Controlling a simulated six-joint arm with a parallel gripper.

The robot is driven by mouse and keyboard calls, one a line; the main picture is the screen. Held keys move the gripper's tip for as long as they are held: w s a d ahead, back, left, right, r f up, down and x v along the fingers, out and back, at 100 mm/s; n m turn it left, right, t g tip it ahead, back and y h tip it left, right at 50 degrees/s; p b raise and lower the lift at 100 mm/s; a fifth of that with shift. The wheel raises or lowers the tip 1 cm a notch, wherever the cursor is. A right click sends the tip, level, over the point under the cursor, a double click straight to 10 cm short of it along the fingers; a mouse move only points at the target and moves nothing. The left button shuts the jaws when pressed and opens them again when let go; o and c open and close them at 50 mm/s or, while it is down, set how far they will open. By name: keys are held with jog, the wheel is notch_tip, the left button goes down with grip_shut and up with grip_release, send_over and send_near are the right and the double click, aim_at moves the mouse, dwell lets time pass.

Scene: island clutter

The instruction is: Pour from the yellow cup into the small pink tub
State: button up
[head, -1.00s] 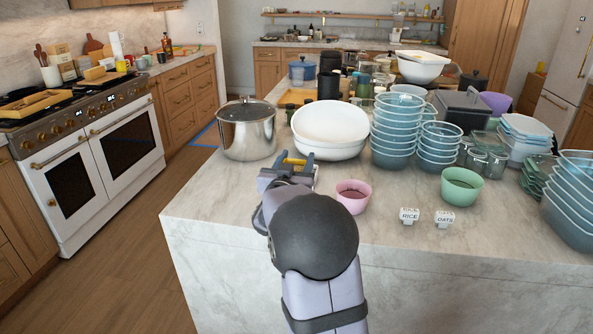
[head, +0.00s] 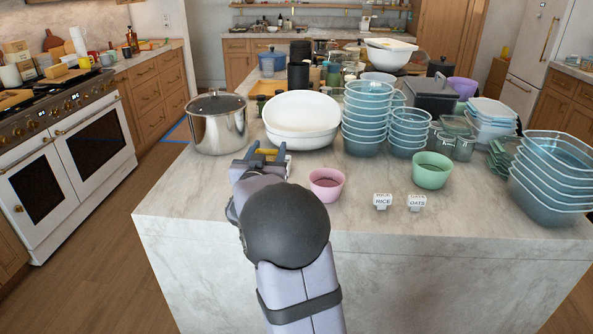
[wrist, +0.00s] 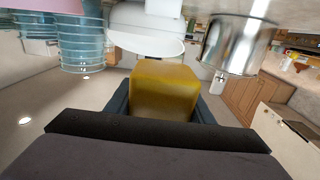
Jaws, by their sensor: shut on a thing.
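My gripper (head: 263,158) is shut on the yellow cup (wrist: 165,90), left of the small pink tub and in front of the white bowls. The cup fills the middle of the wrist view (wrist: 165,90) between the dark fingers, and that view is upside down. In the head view only a little yellow shows between the fingers. The cup's opening and contents are hidden. The small pink tub (head: 326,190) stands upright on the counter, with something dark inside. The cup and tub are apart.
White bowls (head: 300,118) and a steel pot (head: 218,130) stand behind my gripper. Stacked blue tubs (head: 366,125) are behind the pink tub. A green tub (head: 431,172) and labels for rice (head: 383,201) and oats (head: 417,203) are to the right. The front counter edge is clear.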

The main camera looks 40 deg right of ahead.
jog(key=shift+r, duration=0.1)
jog(key=d+r+n+t+y+p, duration=0.5)
jog(key=d+r+n+y+p, duration=0.15)
jog(key=d+r+p, duration=0.7)
jog(key=s+d+f+n+y+p, duration=0.2)
jog(key=s+f+y, duration=0.3)
jog(key=s+f, duration=0.1)
jog(key=s+d+f+n+y+p, duration=0.2)
jog(key=s+f+y+p, duration=0.1)
jog(key=s+f, duration=0.3)
jog(key=shift+s+d+n+y+p, duration=0.35)
jog(key=shift+s+y, duration=0.1)
jog(key=shift+y, duration=0.4)
jog(key=shift+w+a, duration=0.1)
